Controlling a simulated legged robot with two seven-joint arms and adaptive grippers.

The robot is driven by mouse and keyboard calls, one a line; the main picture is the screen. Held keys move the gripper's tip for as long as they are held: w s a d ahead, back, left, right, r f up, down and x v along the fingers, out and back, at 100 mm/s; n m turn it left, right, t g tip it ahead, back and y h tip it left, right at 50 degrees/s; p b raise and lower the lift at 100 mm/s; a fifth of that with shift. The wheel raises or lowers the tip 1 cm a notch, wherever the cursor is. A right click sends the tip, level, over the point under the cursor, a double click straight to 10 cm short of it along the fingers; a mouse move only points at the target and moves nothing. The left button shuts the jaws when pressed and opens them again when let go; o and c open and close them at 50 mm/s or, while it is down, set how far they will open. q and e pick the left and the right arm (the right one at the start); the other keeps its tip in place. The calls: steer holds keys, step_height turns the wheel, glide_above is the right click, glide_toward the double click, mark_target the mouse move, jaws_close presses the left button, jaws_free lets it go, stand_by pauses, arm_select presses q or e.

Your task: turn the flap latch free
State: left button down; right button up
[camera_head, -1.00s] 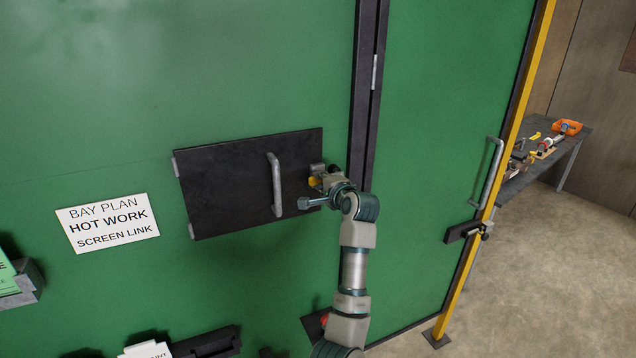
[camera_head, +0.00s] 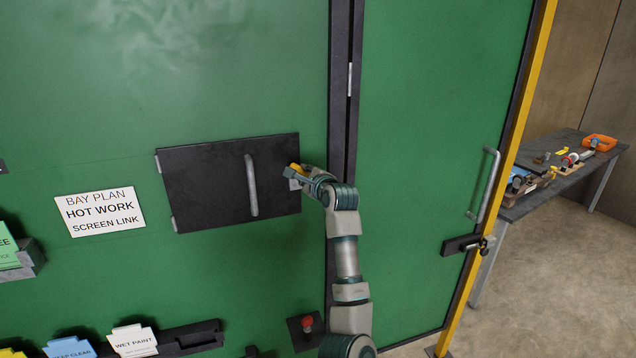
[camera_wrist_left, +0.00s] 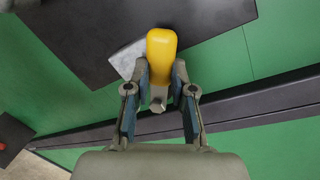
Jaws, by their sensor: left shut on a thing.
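The black flap (camera_head: 205,185) is set in the green screen, with a grey bar handle (camera_head: 252,186) on its face. The yellow latch (camera_head: 295,168) is at the flap's right edge; in the left wrist view the yellow latch (camera_wrist_left: 161,52) shows between my fingertips, in front of a grey plate (camera_wrist_left: 127,60). My left gripper (camera_head: 298,172) is at the latch, and in the wrist view the left gripper (camera_wrist_left: 160,85) is shut on it. The flap lies flat against the screen. My right gripper is not in view.
A label (camera_head: 100,212) is left of the flap. A red knob (camera_head: 307,323) and card holders with cards (camera_head: 133,340) are below. A door handle (camera_head: 486,185) and bolt (camera_head: 466,244) are at right, with a cluttered bench (camera_head: 560,165) beyond.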

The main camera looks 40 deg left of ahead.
arm_select(q)
steer(key=shift+w+d+m, duration=0.4)
steer(key=shift+w+m, duration=0.05)
steer(key=shift+m, duration=0.15)
steer(key=shift+w+d+r+m+y+p, duration=0.25)
steer(key=shift+w+d+r+m+y, duration=0.2)
steer(key=shift+m, duration=1.05)
steer(key=shift+w+d+r+m+y+p, duration=0.25)
steer(key=shift+w+r+m+y, duration=0.25)
steer(key=shift+m, duration=1)
steer(key=shift+w+d+r+m+y+p, duration=0.3)
steer(key=shift+w+m, duration=0.25)
steer(key=shift+m, duration=0.95)
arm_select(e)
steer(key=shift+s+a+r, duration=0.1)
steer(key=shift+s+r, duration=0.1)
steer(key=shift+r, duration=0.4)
arm_select(q)
steer(key=shift+r, duration=0.1)
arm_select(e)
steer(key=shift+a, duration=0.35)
